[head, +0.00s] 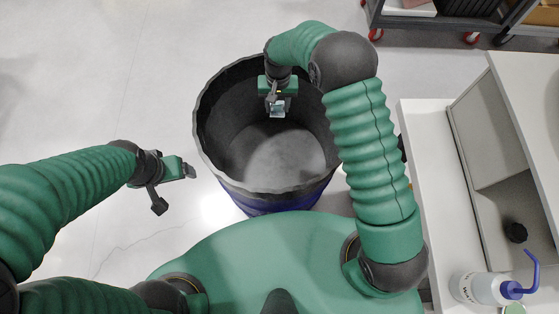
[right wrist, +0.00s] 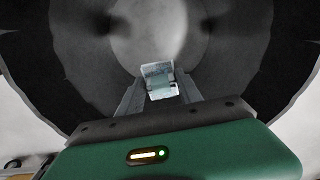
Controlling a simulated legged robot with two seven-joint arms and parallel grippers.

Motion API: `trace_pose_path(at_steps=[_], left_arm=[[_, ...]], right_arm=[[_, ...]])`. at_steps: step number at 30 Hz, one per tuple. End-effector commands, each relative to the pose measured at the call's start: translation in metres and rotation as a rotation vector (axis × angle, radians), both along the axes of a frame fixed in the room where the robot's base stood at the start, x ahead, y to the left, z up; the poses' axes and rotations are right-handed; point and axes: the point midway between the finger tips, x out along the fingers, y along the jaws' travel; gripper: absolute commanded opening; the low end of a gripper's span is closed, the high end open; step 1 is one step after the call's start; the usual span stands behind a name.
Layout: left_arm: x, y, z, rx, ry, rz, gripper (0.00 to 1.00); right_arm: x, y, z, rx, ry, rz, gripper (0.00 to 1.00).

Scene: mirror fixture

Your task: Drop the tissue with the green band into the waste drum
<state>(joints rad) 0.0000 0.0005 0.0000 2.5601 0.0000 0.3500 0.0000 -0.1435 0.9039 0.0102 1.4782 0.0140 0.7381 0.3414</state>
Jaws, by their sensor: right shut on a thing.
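The waste drum (head: 245,184) stands open on the floor in front of me, dark grey inside with a blue lower outside. My right gripper (head: 278,108) points down over the drum's opening, at its far part. It is shut on the tissue (head: 277,112), a small pale piece. In the right wrist view the tissue (right wrist: 158,80) sits between the fingertips and shows a pale green band, with the drum's inside (right wrist: 160,35) around and below it. My left gripper (head: 176,186) is left of the drum, over bare floor.
A white bench (head: 440,185) with a grey compartment stands at the right. A dark wheeled cart (head: 445,22) is at the top right. Floor at the left is clear.

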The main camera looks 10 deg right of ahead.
Motion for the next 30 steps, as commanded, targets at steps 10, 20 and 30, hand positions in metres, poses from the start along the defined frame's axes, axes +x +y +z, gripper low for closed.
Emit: trace_pose_path(at_steps=[10, 20, 30], left_arm=[[0.000, 0.000, -0.001, 0.000, -0.001, 0.000, 0.81], [0.000, 0.000, -0.001, 0.000, -0.001, 0.000, 0.81], [0.000, 0.000, -0.002, 0.000, -0.001, 0.000, 0.81]], right_arm=[[0.000, 0.002, -0.001, -0.001, -0.001, 0.001, 0.52], [0.000, 0.001, -0.001, 0.000, -0.002, 0.001, 0.67], [0.001, 0.001, 0.043, 0.000, -0.007, 0.001, 0.67]])
